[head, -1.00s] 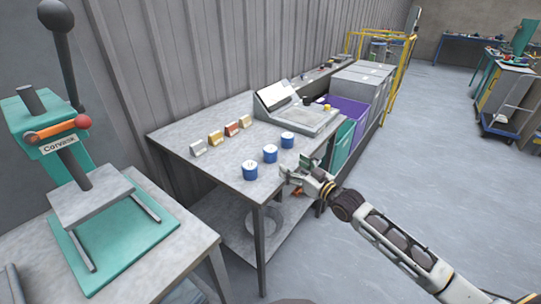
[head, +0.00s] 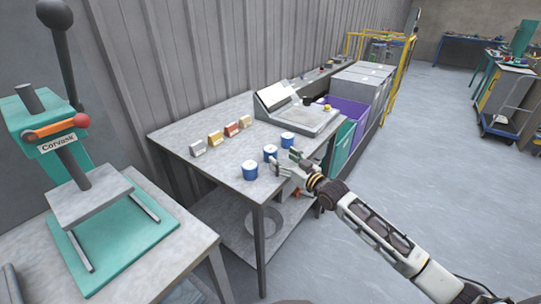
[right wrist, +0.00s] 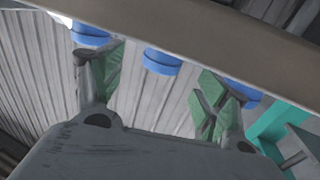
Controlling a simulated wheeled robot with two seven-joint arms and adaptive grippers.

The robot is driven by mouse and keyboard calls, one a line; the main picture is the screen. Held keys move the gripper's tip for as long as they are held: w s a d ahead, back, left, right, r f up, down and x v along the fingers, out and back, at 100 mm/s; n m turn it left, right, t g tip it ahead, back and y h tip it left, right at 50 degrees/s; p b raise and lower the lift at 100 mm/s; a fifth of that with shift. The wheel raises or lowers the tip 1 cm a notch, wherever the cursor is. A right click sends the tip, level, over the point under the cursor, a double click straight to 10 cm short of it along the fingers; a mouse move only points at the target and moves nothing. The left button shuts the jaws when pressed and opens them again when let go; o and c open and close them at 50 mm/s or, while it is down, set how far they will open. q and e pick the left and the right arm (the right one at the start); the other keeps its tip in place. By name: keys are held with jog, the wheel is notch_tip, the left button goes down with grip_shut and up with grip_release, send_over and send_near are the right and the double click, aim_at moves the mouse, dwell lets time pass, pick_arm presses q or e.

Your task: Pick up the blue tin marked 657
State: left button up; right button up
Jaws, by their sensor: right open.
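Three blue tins with white tops stand in a slanting row near the table's front edge: the near tin (head: 250,172), the middle tin (head: 270,153) and the far tin (head: 288,139). Their marks are too small to read, so I cannot tell which is 657. My right gripper (head: 283,163) is open and empty, at the table edge close to the middle tin. In the right wrist view, which is turned over, the middle tin (right wrist: 162,62) shows between the green-padded fingers, farther off. The other two tins are partly behind the fingers. My left gripper is not in view.
A teal press (head: 75,180) is on the bench at left. Purple (head: 345,107) and green bins are beyond the table.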

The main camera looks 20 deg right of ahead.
aim_at(275, 154)
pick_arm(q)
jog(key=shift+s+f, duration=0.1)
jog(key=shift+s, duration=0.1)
pick_arm(e)
jog(key=shift+w, duration=0.1)
jog(key=shift+w+a, duration=0.25)
jog(key=shift+w, duration=0.15)
jog(key=shift+x, duration=0.95)
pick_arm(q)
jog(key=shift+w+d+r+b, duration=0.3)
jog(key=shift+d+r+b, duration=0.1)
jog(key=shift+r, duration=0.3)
pick_arm(e)
jog(key=shift+x, duration=1.05)
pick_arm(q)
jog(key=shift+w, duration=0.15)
pick_arm(e)
jog(key=shift+a, duration=0.1)
jog(key=shift+c, duration=0.4)
jog(key=shift+r, duration=0.1)
jog(key=c, duration=1.1)
